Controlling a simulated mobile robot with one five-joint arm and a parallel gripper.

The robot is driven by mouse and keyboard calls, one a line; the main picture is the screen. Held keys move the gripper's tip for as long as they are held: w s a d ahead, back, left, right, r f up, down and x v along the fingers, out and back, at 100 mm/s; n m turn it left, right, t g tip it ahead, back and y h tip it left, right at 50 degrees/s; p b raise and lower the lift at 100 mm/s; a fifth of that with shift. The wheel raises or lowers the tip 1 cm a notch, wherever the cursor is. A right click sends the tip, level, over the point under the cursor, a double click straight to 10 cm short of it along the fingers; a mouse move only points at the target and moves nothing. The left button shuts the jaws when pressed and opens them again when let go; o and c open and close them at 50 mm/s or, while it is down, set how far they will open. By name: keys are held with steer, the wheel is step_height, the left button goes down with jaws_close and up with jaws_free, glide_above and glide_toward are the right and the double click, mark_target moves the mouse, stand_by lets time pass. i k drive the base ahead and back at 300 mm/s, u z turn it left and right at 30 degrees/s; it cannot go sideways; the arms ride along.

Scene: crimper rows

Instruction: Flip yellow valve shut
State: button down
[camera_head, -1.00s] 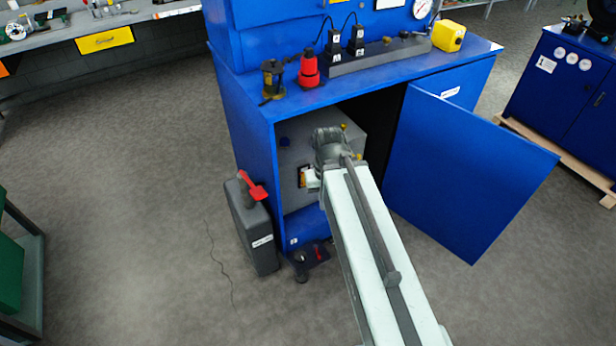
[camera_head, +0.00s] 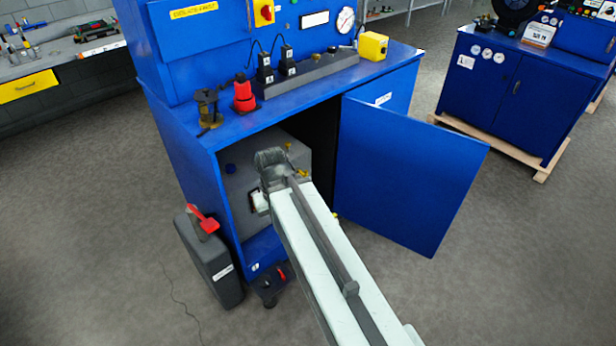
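Two small yellow parts, an upper one (camera_head: 290,147) and a lower one (camera_head: 303,173), show at the grey box (camera_head: 240,170) inside the open blue cabinet. They may be valve handles. Which one is the valve, and whether it is open or shut, is too small to tell. My arm reaches into the cabinet opening, and its grey end joint covers part of the box, just left of the yellow parts. My gripper's fingers are hidden behind the arm, so I cannot see whether they touch anything.
The blue cabinet door (camera_head: 405,180) stands swung open to the right of my arm. A dark grey case with a red handle (camera_head: 212,262) stands at the cabinet's left. A small dark object (camera_head: 268,287) lies before the cabinet. A red device (camera_head: 244,95) and a yellow box (camera_head: 373,46) stand on top.

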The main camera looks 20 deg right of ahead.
mark_target(305, 175)
steer(key=u, duration=1.25)
steer(key=k, duration=0.7)
steer(key=z, duration=0.5)
steer(key=i, duration=1)
